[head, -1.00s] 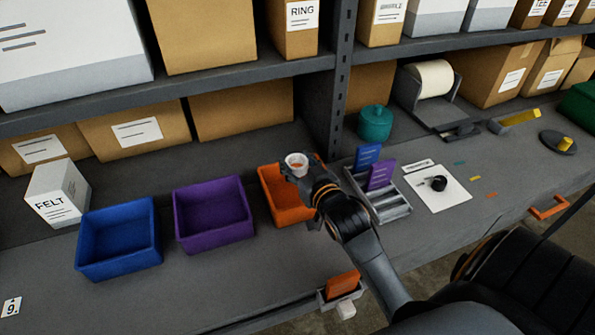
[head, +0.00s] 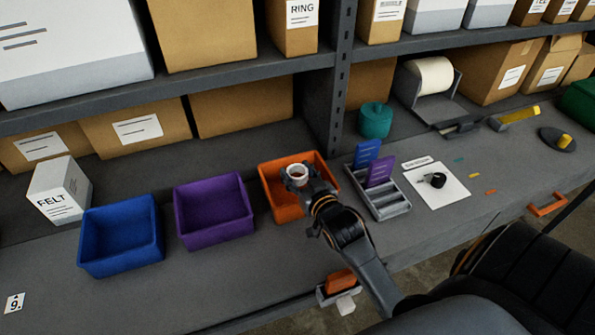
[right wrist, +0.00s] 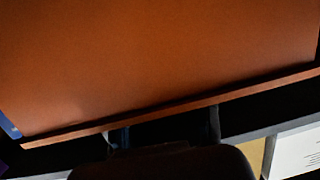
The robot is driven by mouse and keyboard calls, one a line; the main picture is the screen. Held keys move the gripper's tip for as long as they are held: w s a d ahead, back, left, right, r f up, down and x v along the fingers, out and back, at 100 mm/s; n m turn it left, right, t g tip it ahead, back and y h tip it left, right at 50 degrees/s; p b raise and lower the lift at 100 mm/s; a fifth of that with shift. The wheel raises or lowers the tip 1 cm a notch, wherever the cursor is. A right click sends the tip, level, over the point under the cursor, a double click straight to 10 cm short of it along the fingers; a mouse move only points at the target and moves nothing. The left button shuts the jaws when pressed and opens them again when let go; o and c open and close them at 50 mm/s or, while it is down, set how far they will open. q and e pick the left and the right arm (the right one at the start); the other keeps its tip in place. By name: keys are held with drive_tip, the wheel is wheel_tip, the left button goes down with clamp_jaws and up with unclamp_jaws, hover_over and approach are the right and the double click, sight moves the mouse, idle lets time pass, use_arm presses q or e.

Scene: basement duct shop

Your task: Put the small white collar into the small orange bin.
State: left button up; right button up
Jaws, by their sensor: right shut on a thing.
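The small white collar (head: 297,170) is a short ring, with a reddish tone inside its opening. My right gripper (head: 297,178) is shut on it, over the small orange bin (head: 277,202) in the head view. I cannot tell how high the collar is above the bin floor. The gripper and wrist hide part of the bin's inside and near wall. In the right wrist view, an orange surface of the bin (right wrist: 160,60) fills most of the picture, with its rim along the lower part. The collar is not visible there. My left gripper is not in view.
A purple bin (head: 213,211) and a blue bin (head: 120,236) stand left of the orange bin. A grey rack (head: 390,211) with blue and purple cards stands close on its right. A shelf post (head: 340,80) rises behind. The bench front between the bins and edge is mostly clear.

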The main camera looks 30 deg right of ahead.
drive_tip(key=o, duration=1)
drive_tip(key=shift+r, duration=0.6)
drive_tip(key=shift+s+a, duration=0.1)
drive_tip(key=shift+s, duration=0.25)
drive_tip(key=b+v, duration=0.1)
drive_tip(key=v, duration=0.5)
drive_tip(key=shift+s+r+b, duration=0.1)
drive_tip(key=shift+s+b, duration=0.2)
drive_tip(key=shift+s, duration=0.1)
